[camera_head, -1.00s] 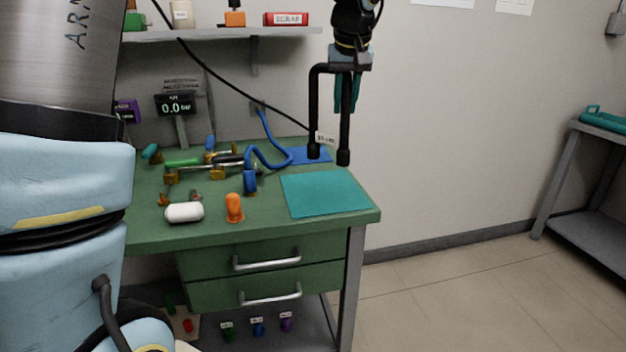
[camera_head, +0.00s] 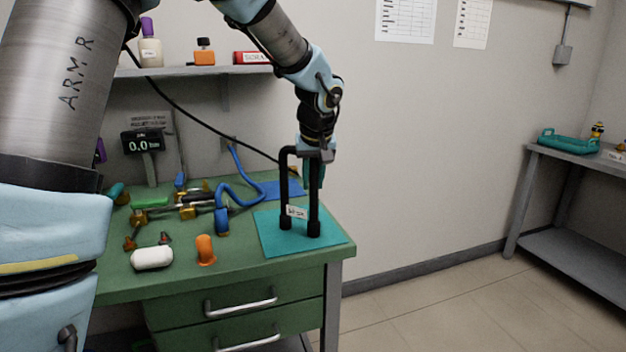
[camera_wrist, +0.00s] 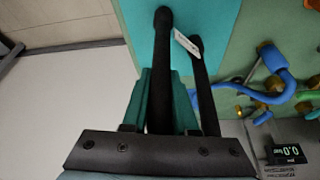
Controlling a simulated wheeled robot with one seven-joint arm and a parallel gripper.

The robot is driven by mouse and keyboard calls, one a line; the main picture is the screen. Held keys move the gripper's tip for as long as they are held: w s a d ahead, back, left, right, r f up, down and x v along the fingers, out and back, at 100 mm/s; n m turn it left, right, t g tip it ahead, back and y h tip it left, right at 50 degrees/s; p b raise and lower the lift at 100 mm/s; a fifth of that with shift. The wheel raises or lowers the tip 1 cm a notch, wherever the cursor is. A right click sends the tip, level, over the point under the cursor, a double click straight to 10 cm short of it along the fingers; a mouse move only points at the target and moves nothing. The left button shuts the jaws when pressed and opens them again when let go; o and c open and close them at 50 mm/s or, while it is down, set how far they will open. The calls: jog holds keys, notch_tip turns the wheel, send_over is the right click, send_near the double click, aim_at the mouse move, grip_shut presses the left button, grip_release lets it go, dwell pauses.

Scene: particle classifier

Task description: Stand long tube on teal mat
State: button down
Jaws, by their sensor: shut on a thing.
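The long tube (camera_head: 284,190) is a black inverted U with two legs and a white tag. My gripper (camera_head: 315,178) has teal fingers and is shut on one leg, near the top bend. Both legs point down, close to upright, with their ends over the teal mat (camera_head: 265,232). I cannot tell whether the ends touch it. In the wrist view, the fingers (camera_wrist: 165,95) are around one leg of the tube (camera_wrist: 162,60), and the other leg runs alongside. The mat (camera_wrist: 222,25) shows behind the leg ends.
The mat lies at the right end of the green bench (camera_head: 180,280). To its left are a blue hose (camera_head: 236,193), an orange piece (camera_head: 205,250), a white capsule (camera_head: 152,257) and brass fittings. A blue mat (camera_head: 282,189) lies behind. A shelf (camera_head: 195,71) hangs above.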

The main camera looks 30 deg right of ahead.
jog(key=c, duration=0.7)
grip_release()
jog(key=shift+f, duration=0.1)
